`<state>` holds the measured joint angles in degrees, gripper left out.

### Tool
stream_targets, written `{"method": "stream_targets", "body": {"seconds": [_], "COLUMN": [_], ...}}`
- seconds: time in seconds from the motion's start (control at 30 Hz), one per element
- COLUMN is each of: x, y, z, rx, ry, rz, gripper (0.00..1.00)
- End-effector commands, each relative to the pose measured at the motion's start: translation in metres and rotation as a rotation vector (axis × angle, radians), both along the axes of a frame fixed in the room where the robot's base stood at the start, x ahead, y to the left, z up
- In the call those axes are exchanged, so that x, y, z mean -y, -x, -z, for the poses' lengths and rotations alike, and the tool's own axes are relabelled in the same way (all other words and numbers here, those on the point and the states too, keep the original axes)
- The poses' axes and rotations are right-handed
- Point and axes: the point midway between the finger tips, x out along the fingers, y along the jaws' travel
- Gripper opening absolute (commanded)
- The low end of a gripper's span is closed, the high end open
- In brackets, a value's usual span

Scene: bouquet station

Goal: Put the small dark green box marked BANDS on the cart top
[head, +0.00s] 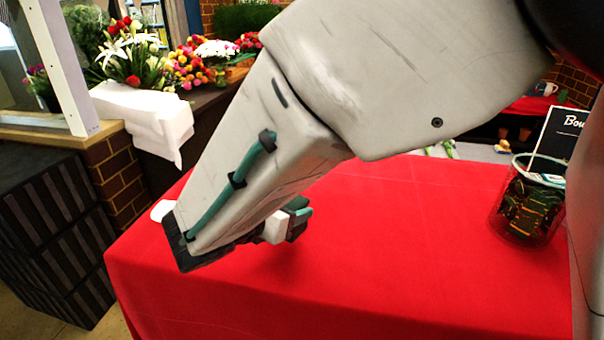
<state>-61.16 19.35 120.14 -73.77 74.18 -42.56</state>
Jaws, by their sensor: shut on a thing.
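My gripper (284,226) is low over the red-clothed table, left of the picture's middle, largely hidden by my arm. It is shut on a small dark green thing (298,226), which looks like the box; no BANDS marking can be read. The thing appears just above the cloth, with a shadow below it; whether it touches cannot be told. I cannot make out the cart top in this view.
The red table (400,250) is mostly bare. A glass container (528,205) with dark contents stands at its right, near a black sign (562,132). A white round thing (162,210) lies at the left edge. Flowers (200,62) and a white cloth (145,112) are behind left.

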Motion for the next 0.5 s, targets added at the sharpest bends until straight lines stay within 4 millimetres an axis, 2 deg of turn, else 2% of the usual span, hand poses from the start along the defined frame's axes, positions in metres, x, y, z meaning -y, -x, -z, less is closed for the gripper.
{"method": "stream_targets", "body": {"seconds": [0.1, 0.27, 0.5], "x": [-0.009, -0.013, -0.013], "y": [-0.016, -0.023, -0.022], "z": [0.002, 0.005, 0.034], "rx": [-0.001, -0.002, -0.002], "ry": [-0.001, 0.001, 0.003], "rz": [0.000, -0.001, -0.002], "gripper": [0.32, 0.32, 0.32]}}
